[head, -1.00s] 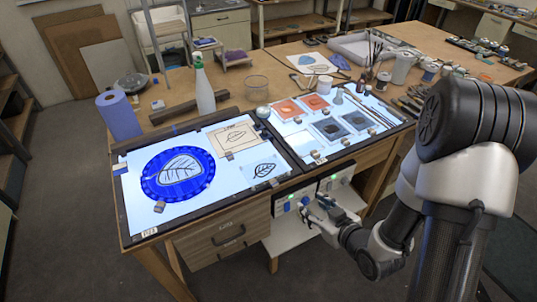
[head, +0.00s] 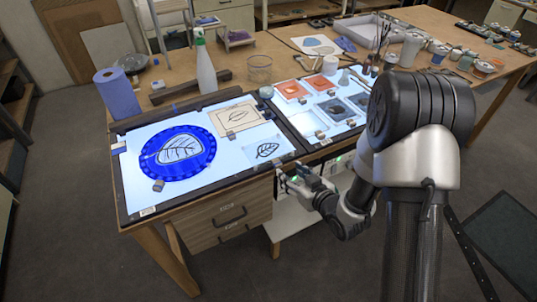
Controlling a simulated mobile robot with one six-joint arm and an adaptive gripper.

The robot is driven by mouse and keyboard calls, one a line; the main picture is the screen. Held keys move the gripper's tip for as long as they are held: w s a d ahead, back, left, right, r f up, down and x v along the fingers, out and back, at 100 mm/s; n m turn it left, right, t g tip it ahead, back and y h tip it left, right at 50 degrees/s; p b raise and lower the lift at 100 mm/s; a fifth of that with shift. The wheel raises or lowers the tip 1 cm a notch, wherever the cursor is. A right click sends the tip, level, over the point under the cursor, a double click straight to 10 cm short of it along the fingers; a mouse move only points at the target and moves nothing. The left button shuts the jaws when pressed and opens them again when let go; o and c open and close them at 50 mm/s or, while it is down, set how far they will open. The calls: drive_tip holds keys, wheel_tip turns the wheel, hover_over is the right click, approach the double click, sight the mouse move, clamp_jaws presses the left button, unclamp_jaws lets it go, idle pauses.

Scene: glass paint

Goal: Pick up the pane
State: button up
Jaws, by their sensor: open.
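A lit glass-topped work table carries what may be the pane: a small clear sheet with a black leaf drawing (head: 268,150), lying flat near the front edge of the left light panel (head: 138,192). A pale oval leaf piece (head: 180,148) lies on a round blue disc (head: 160,171) to its left. I cannot tell for sure which is the pane. My gripper (head: 283,182) is open and seems empty. It is in front of the table's front edge, below and right of the black leaf sheet, apart from it. Its fingertips are small and partly unclear.
A tan sheet with a leaf outline (head: 235,118) lies behind. Small weights sit on the panel. A spray bottle (head: 205,72), a blue paper roll (head: 117,93) and a dark bar (head: 184,105) stand or lie behind it. Colour trays (head: 291,90) and jars fill the right side.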

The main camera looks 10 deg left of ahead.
sight(279, 166)
drive_tip(key=b+x, duration=0.1)
drive_tip(key=x, duration=0.6)
drive_tip(key=shift+s+a+r, duration=0.1)
drive_tip(key=shift+s+a, duration=0.1)
drive_tip(key=shift+c, duration=0.5)
clamp_jaws()
